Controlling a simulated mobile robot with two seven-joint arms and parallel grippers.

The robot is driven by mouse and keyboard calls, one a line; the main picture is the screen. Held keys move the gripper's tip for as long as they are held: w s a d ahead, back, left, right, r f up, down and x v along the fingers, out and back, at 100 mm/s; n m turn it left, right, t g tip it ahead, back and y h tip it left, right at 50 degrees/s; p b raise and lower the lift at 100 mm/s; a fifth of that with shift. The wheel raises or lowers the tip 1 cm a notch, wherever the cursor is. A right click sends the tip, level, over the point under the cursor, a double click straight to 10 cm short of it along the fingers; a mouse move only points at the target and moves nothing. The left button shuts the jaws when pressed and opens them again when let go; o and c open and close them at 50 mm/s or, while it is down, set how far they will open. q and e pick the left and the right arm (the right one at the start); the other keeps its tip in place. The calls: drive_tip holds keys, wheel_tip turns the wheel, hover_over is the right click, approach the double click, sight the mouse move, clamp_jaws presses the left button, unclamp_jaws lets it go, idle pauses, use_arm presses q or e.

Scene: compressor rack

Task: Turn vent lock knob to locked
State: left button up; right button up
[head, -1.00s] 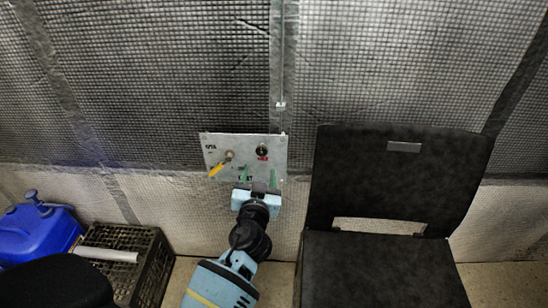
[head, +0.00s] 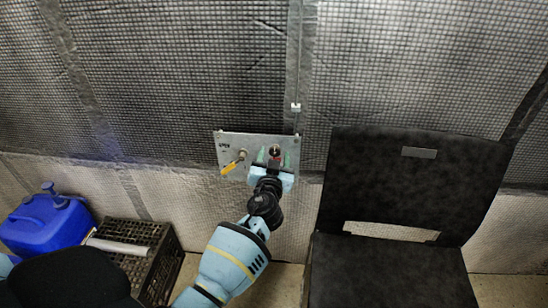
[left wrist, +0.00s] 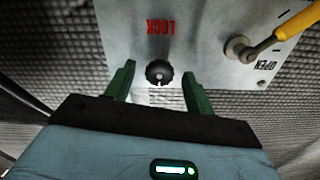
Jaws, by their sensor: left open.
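The vent lock knob is a small round black knob (head: 275,150) on the right of a grey metal panel (head: 230,138) on the wall. In the left wrist view the knob (left wrist: 159,73) appears between my finger tips, below an upside-down red LOCK label (left wrist: 160,27). My left gripper (head: 274,157) is open, with one green finger on each side of the knob in the picture. A gap shows on both sides, and no contact is visible. The knob's pointer setting is too small to tell. My right gripper is not in view.
A yellow-handled lever (head: 233,165) sits left of the knob, by an OPEN label (left wrist: 256,65). A black chair (head: 410,190) stands close on the right. A blue canister (head: 45,222) and a dark crate (head: 160,262) are on the floor at left.

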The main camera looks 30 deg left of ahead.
use_arm(q)
drive_tip(key=c, duration=1)
